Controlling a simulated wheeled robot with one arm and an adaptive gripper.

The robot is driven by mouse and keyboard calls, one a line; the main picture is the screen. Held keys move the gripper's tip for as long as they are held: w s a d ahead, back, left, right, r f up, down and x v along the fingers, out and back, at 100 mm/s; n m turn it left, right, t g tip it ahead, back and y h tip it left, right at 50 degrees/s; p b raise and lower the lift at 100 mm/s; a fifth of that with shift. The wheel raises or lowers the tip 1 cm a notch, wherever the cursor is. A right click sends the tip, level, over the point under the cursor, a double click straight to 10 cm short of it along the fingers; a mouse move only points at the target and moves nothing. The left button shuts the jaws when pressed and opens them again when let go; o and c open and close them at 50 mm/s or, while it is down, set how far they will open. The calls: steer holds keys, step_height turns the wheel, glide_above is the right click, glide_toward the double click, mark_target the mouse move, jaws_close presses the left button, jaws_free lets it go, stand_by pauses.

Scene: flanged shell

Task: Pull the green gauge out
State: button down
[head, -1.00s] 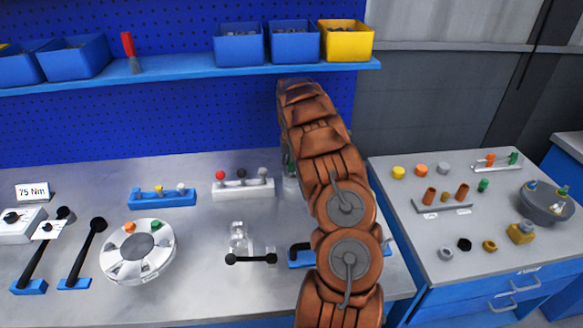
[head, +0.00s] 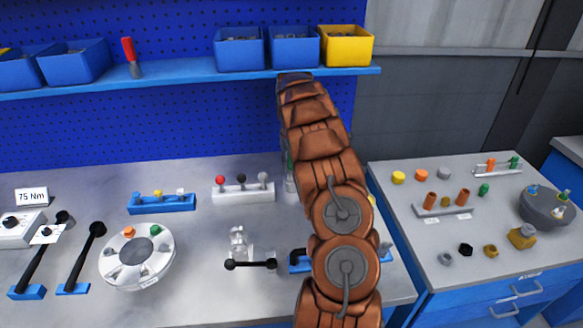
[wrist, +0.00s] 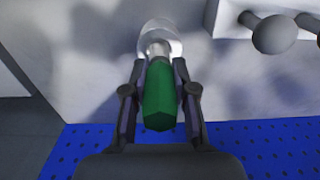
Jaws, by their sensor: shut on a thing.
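The green gauge (wrist: 160,95) has a faceted green handle and a short silver stem. In the wrist view, my gripper (wrist: 159,68) is shut on it, with one dark finger on each side of the handle. The stem meets a pale, shiny round fitting (wrist: 158,30); I cannot tell how deep it sits in it. In the head view my arm hides the gripper and most of the gauge; a sliver of green (head: 289,160) shows at the arm's left edge, above a pale fitting (head: 290,184).
A white rack with red, black and grey knobs (head: 243,189) stands just left of my arm. A blue rack (head: 162,203), a white round carousel (head: 137,257) and black levers (head: 82,258) are farther left. A shelf with bins (head: 190,80) is behind. A side bench (head: 420,245) stands right.

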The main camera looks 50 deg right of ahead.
steer(key=shift+r, duration=1.8)
